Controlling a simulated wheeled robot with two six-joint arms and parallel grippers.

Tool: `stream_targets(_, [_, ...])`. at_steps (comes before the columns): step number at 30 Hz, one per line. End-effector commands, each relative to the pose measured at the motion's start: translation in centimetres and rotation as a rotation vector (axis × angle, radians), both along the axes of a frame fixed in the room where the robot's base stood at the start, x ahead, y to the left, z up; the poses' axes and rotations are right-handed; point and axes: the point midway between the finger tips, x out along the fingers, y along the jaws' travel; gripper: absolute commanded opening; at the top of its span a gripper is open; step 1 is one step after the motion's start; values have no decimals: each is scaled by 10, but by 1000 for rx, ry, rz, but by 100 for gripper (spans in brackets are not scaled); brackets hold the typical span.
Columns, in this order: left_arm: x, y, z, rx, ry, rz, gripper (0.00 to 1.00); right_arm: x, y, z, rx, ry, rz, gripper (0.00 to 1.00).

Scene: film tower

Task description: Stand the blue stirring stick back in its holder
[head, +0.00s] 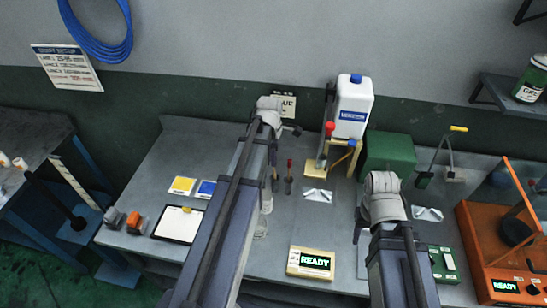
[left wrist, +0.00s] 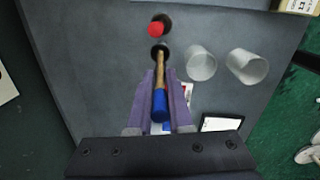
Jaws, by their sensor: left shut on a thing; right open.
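The blue stirring stick (left wrist: 161,75) has a wooden shaft and a blue end. In the left wrist view my left gripper (left wrist: 162,100) is shut on it near the blue end. The shaft's far end meets the dark round mouth of a holder (left wrist: 159,48); I cannot tell whether it is inside or just above. A red-topped stick (left wrist: 156,29) stands in a second dark holder beside it, also seen in the head view (head: 289,165). In the head view my left arm hides most of the held stick. My right gripper (head: 364,222) is open, its fingers mostly hidden by its wrist.
Two clear cups (left wrist: 201,63) (left wrist: 246,67) stand beside the holder. A wooden rack (head: 338,158) and a white bottle (head: 352,107) are behind to the right. A clipboard (head: 178,224) lies left.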

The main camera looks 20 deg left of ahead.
Motion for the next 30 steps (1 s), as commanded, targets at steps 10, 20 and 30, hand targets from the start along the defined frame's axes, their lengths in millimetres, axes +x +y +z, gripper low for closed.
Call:
stream_targets(10, [0, 0, -27, 0, 0, 0, 0, 0, 0, -27, -1, 0, 3, 50])
stream_targets(20, [0, 0, -38, 0, 0, 0, 0, 0, 0, -38, -1, 0, 2, 50])
stream_targets(30, [0, 0, -38, 0, 0, 0, 28, 0, 0, -37, -1, 0, 2, 50])
